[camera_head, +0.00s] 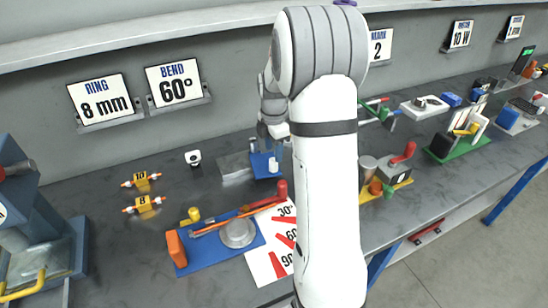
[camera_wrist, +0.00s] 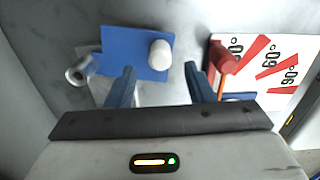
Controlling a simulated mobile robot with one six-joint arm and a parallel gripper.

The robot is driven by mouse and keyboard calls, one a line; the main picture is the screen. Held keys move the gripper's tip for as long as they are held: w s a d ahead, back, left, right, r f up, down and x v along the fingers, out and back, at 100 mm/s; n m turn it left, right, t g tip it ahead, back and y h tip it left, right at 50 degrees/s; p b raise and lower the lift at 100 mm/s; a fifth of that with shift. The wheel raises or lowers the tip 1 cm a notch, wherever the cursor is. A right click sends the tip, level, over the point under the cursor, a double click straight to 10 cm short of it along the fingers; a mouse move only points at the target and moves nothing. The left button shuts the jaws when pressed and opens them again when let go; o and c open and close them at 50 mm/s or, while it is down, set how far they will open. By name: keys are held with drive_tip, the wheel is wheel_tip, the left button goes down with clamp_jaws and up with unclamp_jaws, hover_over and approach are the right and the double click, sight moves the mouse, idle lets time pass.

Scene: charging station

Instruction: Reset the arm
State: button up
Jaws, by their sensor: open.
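My arm rises through the middle of the head view and folds over at the top. My gripper (camera_wrist: 160,72) shows in the wrist view with its two blue fingers apart and nothing between them. In the head view it hangs beyond the arm, partly hidden. A small blue block (camera_wrist: 120,48) with a white cylinder (camera_wrist: 160,54) lies beyond the fingers. The cylinder appears between the fingertips in the picture but apart from them. The same blue block (camera_head: 262,172) is on the bench in the head view, below my gripper.
A blue bending jig (camera_head: 205,259) with a red-ended lever lies beside a white angle card (camera_head: 262,270). Yellow pieces (camera_head: 143,203) lie left of it. A blue machine (camera_head: 45,235) stands at far left. Red-handled fixtures (camera_head: 395,174) stand right of my arm. Signs (camera_head: 103,99) line the wall.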

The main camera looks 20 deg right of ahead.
drive_tip(key=shift+r, duration=1.2)
